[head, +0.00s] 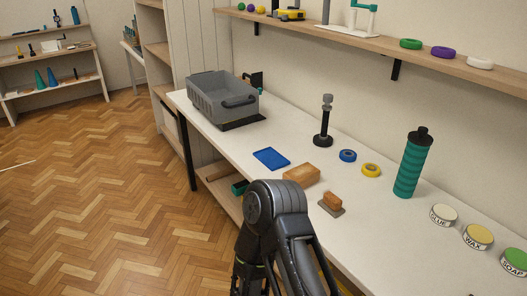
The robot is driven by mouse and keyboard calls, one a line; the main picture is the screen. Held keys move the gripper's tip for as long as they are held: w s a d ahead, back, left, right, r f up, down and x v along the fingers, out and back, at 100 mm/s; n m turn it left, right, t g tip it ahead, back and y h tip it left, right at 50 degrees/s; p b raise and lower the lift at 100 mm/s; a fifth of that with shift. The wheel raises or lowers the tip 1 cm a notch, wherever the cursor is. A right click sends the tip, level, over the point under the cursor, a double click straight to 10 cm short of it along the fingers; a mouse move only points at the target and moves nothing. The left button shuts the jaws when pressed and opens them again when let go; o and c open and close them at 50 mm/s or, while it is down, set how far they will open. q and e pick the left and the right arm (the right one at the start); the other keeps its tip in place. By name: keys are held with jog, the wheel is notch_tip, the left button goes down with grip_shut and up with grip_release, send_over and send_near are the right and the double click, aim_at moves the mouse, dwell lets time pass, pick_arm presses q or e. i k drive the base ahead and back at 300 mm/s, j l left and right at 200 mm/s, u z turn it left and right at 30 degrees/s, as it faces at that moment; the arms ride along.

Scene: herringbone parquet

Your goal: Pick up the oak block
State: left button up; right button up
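A light brown wooden block (301,175), which looks like the oak block, lies on the white bench top (225,141) between a blue tray and a smaller brown block. The smaller, redder brown block (333,199) sits on a grey plate (330,209). A dark joint of one of my arms rises in front of the bench, just below and left of the wooden blocks in the picture. Neither of my grippers shows, so I cannot see whether they hold anything.
A blue tray (271,159), a black stand (323,122), blue (348,155) and yellow (371,170) rings, a teal bottle (408,165) and labelled tins (478,236) stand around. A grey crate (222,98) is at the far end. A wall shelf (350,42) runs above.

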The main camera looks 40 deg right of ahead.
aim_at(305, 175)
jog(key=i, duration=1.65)
jog(key=z, duration=3.75)
